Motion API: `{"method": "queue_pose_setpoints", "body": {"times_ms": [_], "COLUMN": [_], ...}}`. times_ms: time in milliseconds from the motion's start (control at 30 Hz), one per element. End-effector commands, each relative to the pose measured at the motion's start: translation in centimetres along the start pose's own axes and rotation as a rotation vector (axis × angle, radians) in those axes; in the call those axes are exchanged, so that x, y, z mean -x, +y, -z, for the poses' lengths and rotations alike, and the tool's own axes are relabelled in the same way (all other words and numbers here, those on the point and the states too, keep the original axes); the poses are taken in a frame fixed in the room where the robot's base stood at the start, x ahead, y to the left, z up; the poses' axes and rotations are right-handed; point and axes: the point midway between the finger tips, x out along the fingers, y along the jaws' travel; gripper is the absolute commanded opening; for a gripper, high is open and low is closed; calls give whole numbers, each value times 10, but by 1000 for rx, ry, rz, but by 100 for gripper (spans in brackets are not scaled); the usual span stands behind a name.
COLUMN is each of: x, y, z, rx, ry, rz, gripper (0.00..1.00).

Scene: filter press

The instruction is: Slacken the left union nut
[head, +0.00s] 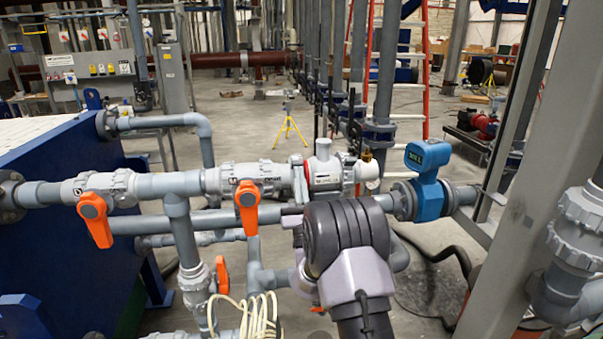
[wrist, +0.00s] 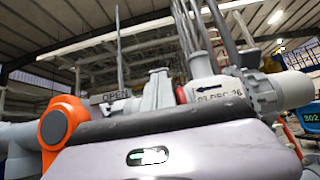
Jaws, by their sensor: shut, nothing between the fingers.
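A grey pipe line crosses the head view. A light fitting (head: 324,172) with a raised cap sits in it, with a red ring at its left. The left union nut (head: 299,183) appears to be the grey collar at that end, partly behind my arm; I cannot tell whether it is tight. In the wrist view the fitting (wrist: 211,90) carries an arrow and a date label, with a ribbed nut (wrist: 265,95) at its right. My gripper (head: 291,214) is shut and empty, just below and in front of the line, mostly hidden by my wrist. Contact with the nut cannot be told.
Orange-handled valves (head: 248,206) and (head: 95,218) sit to the left on the same line. A blue meter (head: 427,180) stands to the right. A grey post (head: 520,200) bounds the right side. Cream cable (head: 258,318) hangs below.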

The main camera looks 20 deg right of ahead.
Motion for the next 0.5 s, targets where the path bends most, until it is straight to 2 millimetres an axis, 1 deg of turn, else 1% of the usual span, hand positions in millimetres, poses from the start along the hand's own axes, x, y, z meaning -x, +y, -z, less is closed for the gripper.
{"method": "queue_pose_setpoints", "body": {"times_ms": [33,133,267,500], "x": [-15,-10,16,60], "y": [1,1,1,0], "z": [-16,-14,-4,7], "rx": [-1,-1,-3,-2], "ry": [-43,-43,-43,-36], "rz": [0,-1,-1,0], "gripper": [0,0,0,0]}}
